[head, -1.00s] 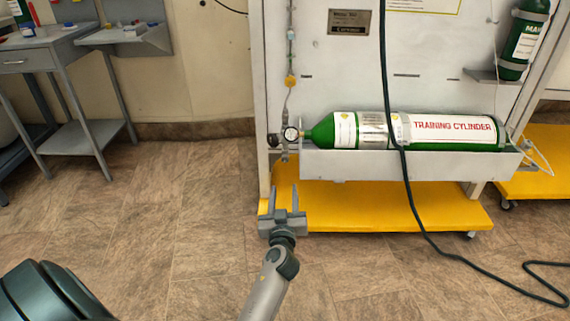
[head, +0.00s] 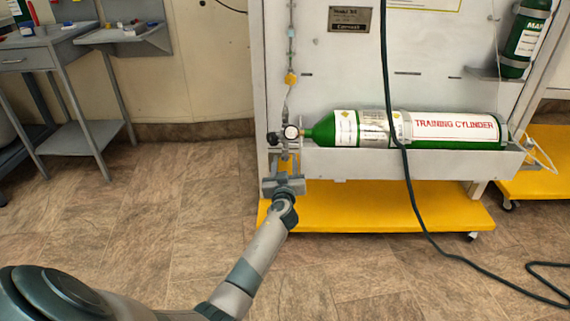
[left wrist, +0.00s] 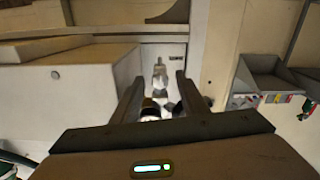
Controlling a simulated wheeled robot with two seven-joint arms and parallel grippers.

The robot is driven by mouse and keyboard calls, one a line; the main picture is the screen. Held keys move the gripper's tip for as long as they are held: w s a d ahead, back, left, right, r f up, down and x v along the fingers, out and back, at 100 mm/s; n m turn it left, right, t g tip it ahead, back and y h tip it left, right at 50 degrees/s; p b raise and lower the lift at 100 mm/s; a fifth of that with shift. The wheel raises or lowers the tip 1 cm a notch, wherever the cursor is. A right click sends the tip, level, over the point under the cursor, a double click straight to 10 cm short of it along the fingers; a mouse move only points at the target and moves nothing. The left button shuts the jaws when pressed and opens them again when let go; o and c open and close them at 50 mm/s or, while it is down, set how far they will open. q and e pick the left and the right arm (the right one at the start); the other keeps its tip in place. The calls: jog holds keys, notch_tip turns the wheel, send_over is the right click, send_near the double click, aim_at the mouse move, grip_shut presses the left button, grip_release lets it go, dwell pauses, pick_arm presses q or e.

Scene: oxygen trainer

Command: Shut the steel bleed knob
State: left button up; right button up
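The green training cylinder (head: 350,131) lies in a white tray on the panel, with a round gauge (head: 291,132) and a black knob (head: 273,139) at its left end. Small steel fittings just below the gauge are partly hidden by my gripper; I cannot clearly make out the steel bleed knob among them. My left gripper (head: 283,160) points up at these fittings from below and in front. In the left wrist view the fingers (left wrist: 158,85) are apart, with pale and dark fittings showing between them. I cannot tell whether they touch. My right gripper is not in view.
A dark hose (head: 400,165) hangs in front of the cylinder and runs over the floor to the right. The panel's yellow base (head: 390,212) stands below. A grey side table (head: 40,45) is at the left. The floor at left is clear.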

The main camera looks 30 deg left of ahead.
pick_arm(q)
jog(key=shift+w+a, duration=0.1)
grip_shut()
dwell(0.3)
